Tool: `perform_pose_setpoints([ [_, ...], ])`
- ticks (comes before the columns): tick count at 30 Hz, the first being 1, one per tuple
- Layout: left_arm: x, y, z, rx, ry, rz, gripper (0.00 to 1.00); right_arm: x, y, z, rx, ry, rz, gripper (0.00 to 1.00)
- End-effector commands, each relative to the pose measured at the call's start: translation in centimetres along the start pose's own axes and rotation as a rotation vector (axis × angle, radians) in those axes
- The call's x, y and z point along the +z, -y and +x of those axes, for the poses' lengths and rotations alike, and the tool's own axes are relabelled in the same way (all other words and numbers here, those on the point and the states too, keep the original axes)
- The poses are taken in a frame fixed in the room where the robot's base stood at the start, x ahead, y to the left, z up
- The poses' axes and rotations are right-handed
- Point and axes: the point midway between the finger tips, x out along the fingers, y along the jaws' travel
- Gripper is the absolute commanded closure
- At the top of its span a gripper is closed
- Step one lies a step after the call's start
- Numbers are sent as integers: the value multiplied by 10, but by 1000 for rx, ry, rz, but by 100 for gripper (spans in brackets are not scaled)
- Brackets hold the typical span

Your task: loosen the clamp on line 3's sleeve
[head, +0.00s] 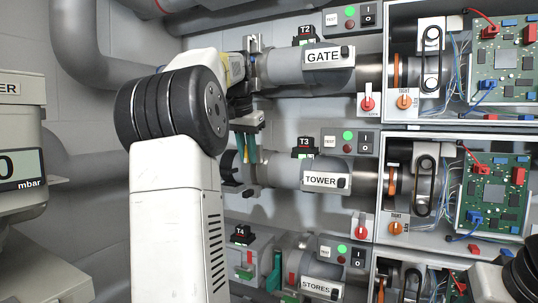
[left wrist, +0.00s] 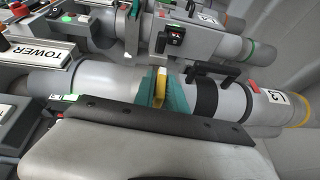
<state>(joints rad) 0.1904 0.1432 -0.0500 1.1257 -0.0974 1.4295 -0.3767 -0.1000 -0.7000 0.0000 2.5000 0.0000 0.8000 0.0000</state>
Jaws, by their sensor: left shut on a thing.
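Line 3, the tube with the TOWER plate (head: 325,180), runs across the middle of the head view; the plate also shows in the left wrist view (left wrist: 38,54). My left gripper (head: 246,156) reaches down from above to the left end of this line. In the left wrist view my left gripper's teal fingers (left wrist: 164,94) are shut on a narrow yellow piece (left wrist: 160,82), apparently the clamp's lever, standing against the pale tube (left wrist: 110,84). A black band (left wrist: 205,97) circles the tube beside the fingers. The fingers hide most of the clamp. My right gripper is out of view.
The GATE line (head: 323,56) runs above and the STORES line (head: 318,287) below, both close. An L3 label (left wrist: 281,97) marks the tube's far end. Open boxes with circuit boards (head: 496,191) stand at right. A gauge (head: 20,168) is at far left.

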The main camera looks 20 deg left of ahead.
Motion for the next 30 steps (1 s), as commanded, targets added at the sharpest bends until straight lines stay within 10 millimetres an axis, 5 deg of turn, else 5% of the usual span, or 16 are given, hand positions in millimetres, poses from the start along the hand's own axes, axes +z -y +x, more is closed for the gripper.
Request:
perform_pose_setpoints([
  [23, 2, 0, 2, 102, 10, -43, 100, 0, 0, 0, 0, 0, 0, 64],
  [24, 2, 0, 2, 102, 10, -43, 82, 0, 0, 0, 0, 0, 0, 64],
  [26, 2, 0, 2, 102, 10, -43, 70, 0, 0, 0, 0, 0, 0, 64],
  [30, 2, 0, 1, 101, 7, -43, 66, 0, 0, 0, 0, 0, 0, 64],
])
